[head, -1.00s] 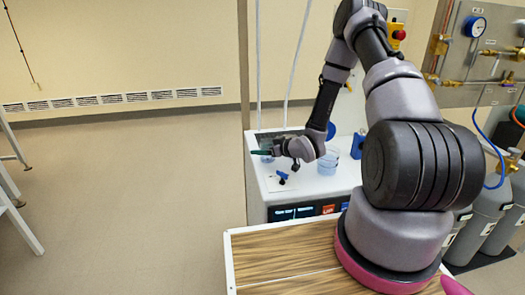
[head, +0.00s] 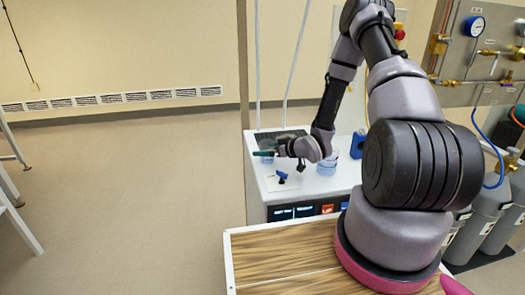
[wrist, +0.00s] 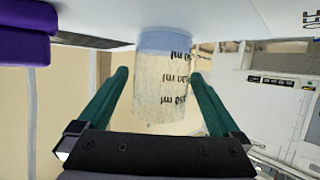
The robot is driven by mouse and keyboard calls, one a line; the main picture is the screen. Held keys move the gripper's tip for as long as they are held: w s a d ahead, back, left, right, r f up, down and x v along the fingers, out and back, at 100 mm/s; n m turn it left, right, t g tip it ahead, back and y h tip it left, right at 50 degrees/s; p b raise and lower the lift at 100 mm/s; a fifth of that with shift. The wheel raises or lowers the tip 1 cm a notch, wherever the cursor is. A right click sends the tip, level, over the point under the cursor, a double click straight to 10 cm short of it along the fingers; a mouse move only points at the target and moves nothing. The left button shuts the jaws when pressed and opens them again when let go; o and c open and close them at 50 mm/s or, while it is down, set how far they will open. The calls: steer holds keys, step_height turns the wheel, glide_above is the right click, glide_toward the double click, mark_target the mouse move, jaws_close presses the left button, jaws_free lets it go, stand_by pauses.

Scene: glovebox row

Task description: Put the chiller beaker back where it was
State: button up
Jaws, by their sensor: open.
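A clear beaker (wrist: 162,85) with black volume marks and some blue liquid shows upside down in the wrist view. It stands between the two green fingers of my gripper (wrist: 160,74), with a narrow gap at each side. In the head view, my gripper (head: 264,153) is low over the left part of the white chiller's top (head: 312,186). The beaker (head: 267,160) shows only as a small bluish patch there, mostly hidden by the fingers.
A second beaker (head: 328,166) with blue liquid stands on the chiller top, partly hidden by my wrist. A small blue-handled fitting (head: 282,177) sits in front of my gripper. A blue object (head: 357,146) stands at the right. Gas cylinders (head: 484,215) stand farther right.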

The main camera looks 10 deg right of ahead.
steer(key=v, duration=0.9)
steer(key=shift+s+d+r, duration=0.1)
steer(key=shift+s+d, duration=0.05)
